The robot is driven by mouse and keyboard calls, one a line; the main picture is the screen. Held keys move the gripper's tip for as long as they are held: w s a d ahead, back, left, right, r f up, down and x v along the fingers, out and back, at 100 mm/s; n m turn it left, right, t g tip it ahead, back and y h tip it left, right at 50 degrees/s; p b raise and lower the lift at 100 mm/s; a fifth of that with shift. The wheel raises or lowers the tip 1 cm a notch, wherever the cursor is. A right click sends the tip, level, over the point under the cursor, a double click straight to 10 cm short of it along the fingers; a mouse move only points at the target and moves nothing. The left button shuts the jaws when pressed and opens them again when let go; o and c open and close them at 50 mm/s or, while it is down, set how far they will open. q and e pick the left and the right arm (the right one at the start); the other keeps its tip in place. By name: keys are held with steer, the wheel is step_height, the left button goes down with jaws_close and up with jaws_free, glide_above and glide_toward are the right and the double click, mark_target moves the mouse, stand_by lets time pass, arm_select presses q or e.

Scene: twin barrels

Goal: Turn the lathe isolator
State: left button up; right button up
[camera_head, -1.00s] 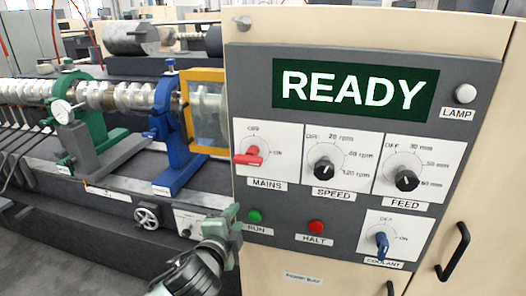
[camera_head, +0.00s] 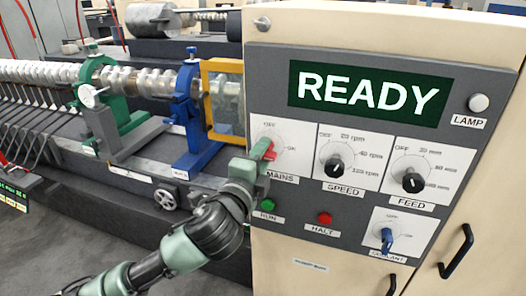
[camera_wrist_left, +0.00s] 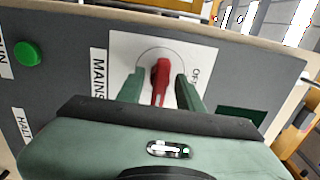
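The lathe's isolator is the red MAINS handle (camera_head: 271,153) on its white OFF/ON plate, at the left of the grey control panel. In the head view my left gripper (camera_head: 262,150) is at this plate and partly covers the handle. In the left wrist view the red handle (camera_wrist_left: 161,82) stands between the two green fingers of the left gripper (camera_wrist_left: 162,88). The fingers are open, with a gap showing on each side of the handle. My right gripper is in neither view.
The panel (camera_head: 290,230) also carries the SPEED knob (camera_head: 333,167), FEED knob (camera_head: 412,182), blue COOLANT switch (camera_head: 387,238), green RUN button (camera_head: 268,205) and red HALT button (camera_head: 325,218). The screen (camera_head: 370,95) reads READY. The lathe's blue stand (camera_head: 190,125) is left of the panel.

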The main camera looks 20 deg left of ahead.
arm_select(q)
steer(key=shift+w, duration=0.1)
jaws_close()
steer(key=shift+f, duration=0.1)
steer(key=n, duration=0.6)
steer(key=shift+n, duration=0.3)
steer(key=n+p, duration=0.1)
steer(key=n, duration=0.4)
steer(key=shift+n, duration=0.3)
steer(key=n+p, duration=0.2)
steer(key=n, duration=0.3)
steer(key=shift+n, duration=0.3)
